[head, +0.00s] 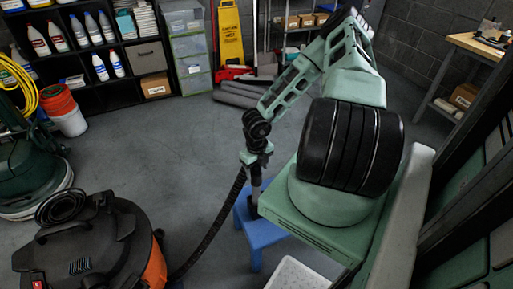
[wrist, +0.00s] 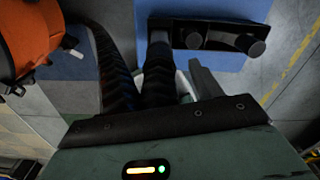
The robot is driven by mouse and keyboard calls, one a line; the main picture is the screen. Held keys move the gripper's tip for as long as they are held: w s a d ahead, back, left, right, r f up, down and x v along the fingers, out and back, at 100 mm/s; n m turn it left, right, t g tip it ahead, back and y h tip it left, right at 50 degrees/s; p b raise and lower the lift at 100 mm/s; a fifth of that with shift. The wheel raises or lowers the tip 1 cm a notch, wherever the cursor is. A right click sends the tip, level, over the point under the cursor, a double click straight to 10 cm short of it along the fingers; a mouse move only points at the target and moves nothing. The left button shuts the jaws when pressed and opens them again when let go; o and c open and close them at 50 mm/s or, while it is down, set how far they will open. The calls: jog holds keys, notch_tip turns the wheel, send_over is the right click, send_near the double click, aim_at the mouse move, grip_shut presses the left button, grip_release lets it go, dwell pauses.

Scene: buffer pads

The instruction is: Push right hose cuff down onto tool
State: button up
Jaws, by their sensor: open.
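My gripper (head: 257,158) hangs above a blue stool and is open. In the wrist view the gripper's grey finger shows just right of a black ribbed hose cuff (wrist: 157,85); the other finger is hard to make out. The cuff sits between or close to the fingers, and I cannot tell whether they touch it. A tube (wrist: 158,45) runs from the cuff to the black tool (wrist: 215,38) on the stool, which has two round knobs or wheels. How far the cuff sits on the tube is unclear.
The black hose (head: 212,232) curves from the orange and black vacuum (head: 95,250) to my gripper. The blue stool (head: 262,232) stands below, with a white bin (head: 297,275) in front. A green floor machine (head: 30,175) stands left. Open floor lies behind the stool.

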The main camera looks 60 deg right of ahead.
notch_tip(320, 180, up, 13)
jog(key=p, duration=0.1)
jog(key=shift+f+p, duration=0.2)
jog(key=shift+p, duration=0.1)
